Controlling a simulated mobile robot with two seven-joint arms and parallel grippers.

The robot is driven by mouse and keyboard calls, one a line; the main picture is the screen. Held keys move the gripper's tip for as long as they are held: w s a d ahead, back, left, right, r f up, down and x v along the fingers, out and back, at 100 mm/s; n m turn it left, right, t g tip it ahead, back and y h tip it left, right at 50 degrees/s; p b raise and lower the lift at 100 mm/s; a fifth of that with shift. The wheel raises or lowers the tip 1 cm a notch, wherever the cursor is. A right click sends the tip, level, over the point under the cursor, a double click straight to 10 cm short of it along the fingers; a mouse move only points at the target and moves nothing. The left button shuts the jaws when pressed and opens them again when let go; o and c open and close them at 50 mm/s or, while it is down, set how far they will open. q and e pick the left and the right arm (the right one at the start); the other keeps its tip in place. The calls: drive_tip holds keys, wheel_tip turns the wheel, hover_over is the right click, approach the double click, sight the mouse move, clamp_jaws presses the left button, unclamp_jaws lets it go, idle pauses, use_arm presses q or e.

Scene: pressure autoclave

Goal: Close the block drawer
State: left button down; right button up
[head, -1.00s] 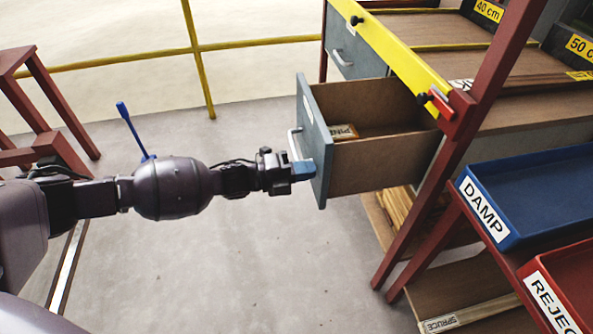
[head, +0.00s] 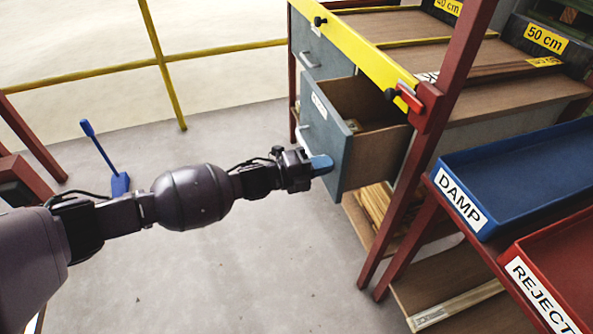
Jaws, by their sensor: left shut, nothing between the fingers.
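The block drawer (head: 357,160) stands partly open below the yellow-edged bench top. Its grey-blue front panel (head: 335,128) has a light bar handle (head: 304,120) and a white label near the top. A wooden block (head: 354,125) shows partly inside; the panel hides the rest of it. My left gripper (head: 321,165) is shut and empty, its blue fingertips at the lower part of the drawer front. They overlap the panel's face and seem to touch it. My right gripper is not in view.
Above is another grey drawer (head: 318,58), shut. A red post (head: 432,130) stands right of the open drawer. A blue DAMP tray (head: 520,165) and a red REJECT tray (head: 560,262) sit at the right.

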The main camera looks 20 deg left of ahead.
sight(387, 149)
use_arm(q)
drive_tip(key=b+x, duration=0.2)
drive_tip(key=x, duration=1.4)
drive_tip(key=shift+f+b, duration=0.15)
drive_tip(key=shift+b, duration=0.25)
drive_tip(key=shift+w+d, duration=0.2)
drive_tip(key=shift+d, duration=0.05)
drive_tip(key=shift+r, duration=0.35)
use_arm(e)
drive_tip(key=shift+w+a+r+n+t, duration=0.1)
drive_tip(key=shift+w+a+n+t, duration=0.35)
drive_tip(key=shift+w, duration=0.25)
